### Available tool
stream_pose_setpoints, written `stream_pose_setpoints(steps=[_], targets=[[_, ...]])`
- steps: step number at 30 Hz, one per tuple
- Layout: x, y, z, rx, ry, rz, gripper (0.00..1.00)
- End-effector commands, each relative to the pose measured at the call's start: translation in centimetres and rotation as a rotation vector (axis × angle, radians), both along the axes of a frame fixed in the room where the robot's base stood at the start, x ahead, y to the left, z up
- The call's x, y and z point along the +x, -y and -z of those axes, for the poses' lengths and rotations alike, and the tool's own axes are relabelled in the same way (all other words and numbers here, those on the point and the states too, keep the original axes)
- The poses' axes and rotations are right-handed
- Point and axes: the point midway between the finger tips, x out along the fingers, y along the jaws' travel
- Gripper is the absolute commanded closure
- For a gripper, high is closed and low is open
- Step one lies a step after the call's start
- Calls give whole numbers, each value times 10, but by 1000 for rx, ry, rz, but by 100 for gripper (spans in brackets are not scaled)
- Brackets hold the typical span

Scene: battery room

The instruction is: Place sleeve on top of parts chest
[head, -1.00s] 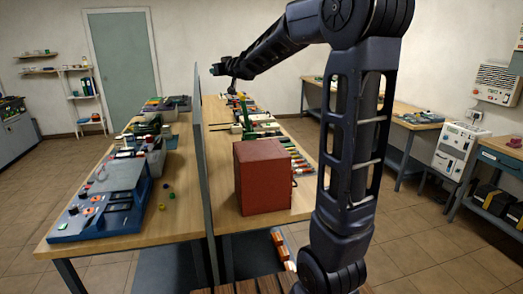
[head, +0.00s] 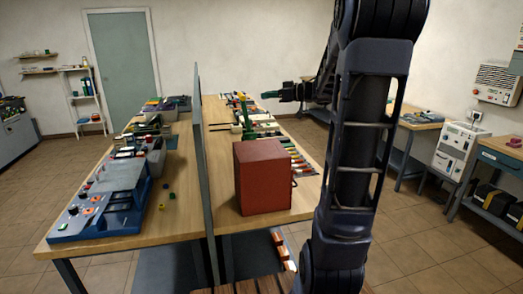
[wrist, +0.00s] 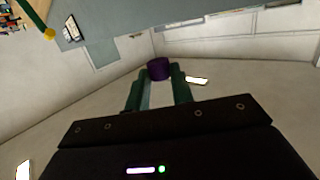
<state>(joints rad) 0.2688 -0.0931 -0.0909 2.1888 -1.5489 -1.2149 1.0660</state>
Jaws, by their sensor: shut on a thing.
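The parts chest, a red box (head: 265,178) with a handle on its right side, stands upright on the near end of the right-hand bench in the head view. Its flat top looks bare. My gripper (head: 270,94) is beyond and above the chest, apart from it, pointing left. In the wrist view my gripper's green fingers (wrist: 160,78) are shut on a purple round sleeve (wrist: 159,66) at their tips. The sleeve is too small to make out in the head view.
A grey upright divider (head: 203,160) runs along the left of the chest. Several tools and small parts lie on the bench (head: 222,185) behind and right of the chest. A blue device (head: 105,210) stands on the left-hand bench.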

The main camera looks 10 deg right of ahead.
Motion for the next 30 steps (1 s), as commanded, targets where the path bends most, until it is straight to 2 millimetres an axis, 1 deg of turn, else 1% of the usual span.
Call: stream_pose_setpoints(steps=[4,7,21,24,27,30], targets=[[-8,6,12,1,-1,-14,98],[-9,6,28,1,-3,-16,98],[-8,6,129,2,-4,-15,98],[-8,6,148,1,-3,-15,98],[-8,6,160,1,-1,-15,98],[-8,6,166,1,0,-15,98]])
